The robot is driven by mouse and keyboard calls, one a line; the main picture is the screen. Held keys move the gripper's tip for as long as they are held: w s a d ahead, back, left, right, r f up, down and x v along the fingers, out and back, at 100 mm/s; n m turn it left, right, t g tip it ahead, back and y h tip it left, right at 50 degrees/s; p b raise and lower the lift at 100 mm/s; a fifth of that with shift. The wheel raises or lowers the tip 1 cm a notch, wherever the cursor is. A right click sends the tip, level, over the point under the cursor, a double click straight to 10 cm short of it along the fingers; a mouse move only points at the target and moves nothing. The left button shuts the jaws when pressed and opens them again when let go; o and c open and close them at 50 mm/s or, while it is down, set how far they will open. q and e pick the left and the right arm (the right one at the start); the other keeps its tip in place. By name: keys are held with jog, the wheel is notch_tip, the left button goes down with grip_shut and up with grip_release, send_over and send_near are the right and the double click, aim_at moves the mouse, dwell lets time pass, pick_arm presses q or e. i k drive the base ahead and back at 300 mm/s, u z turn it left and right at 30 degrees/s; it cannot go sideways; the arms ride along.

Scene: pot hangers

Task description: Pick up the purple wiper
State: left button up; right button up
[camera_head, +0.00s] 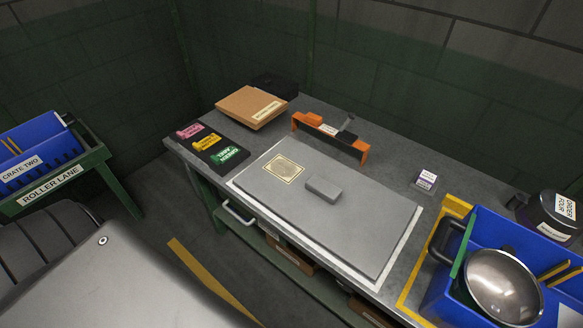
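I see no thing that is plainly a purple wiper. The only purple I can make out is a band on a small white labelled block (425,181), which stands on the grey workbench (400,150) right of the middle. Its label is too small to read. Neither of my grippers is in view.
A flat grey panel (340,229) with a raised block (324,189) covers the bench front. A blue crate (440,290) holding a metal pot lid (503,287) is right.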

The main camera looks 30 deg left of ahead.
aim_at(425, 182)
jog(key=k, duration=1.3)
jog(key=u, duration=0.65)
jog(key=i, duration=1.45)
jog(key=z, duration=0.45)
